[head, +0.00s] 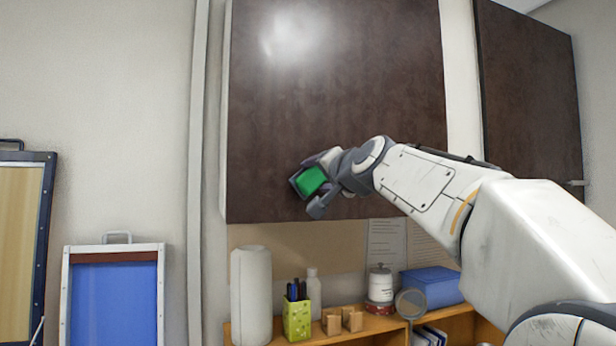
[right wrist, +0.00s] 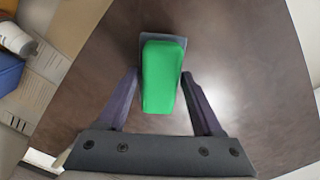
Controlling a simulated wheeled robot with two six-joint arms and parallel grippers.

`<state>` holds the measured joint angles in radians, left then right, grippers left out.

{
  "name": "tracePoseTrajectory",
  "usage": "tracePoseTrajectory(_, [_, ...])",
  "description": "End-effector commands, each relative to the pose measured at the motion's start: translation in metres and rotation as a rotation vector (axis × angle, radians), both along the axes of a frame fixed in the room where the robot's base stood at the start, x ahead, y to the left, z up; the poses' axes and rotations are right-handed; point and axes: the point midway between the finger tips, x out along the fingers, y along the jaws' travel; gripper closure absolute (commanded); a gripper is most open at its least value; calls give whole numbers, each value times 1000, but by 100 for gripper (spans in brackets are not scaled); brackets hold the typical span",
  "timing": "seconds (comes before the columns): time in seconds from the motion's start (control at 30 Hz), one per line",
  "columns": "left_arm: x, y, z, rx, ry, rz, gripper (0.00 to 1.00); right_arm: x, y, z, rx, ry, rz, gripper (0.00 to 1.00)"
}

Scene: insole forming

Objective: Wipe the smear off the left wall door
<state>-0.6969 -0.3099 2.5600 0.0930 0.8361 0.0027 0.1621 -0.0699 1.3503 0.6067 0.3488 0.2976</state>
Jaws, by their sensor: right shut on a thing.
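The left wall door (head: 340,80) is a dark brown cabinet front in the middle of the head view. A pale glare lies on its upper part, and I cannot make out a distinct smear. My right gripper (head: 316,184) is at the door's lower part, shut on a green wiping block (head: 311,180) with a dark backing. In the right wrist view, the block (right wrist: 163,75) sits between the two fingers (right wrist: 160,73) against the brown door surface (right wrist: 235,60); whether it touches the door I cannot tell. My left gripper is not in view.
A second dark door (head: 530,90) is at the right. Below the left door, a wooden shelf (head: 352,328) holds a white roll (head: 251,295), a green pen holder (head: 297,320), a white jar (head: 380,284) and a blue box (head: 435,288). A blue framed panel (head: 115,300) stands at the left.

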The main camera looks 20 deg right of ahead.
Motion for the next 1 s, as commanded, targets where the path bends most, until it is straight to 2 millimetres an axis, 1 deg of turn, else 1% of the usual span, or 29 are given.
tracePoseTrajectory(1.0, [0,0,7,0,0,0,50,20,1,1,0,0,0,77])
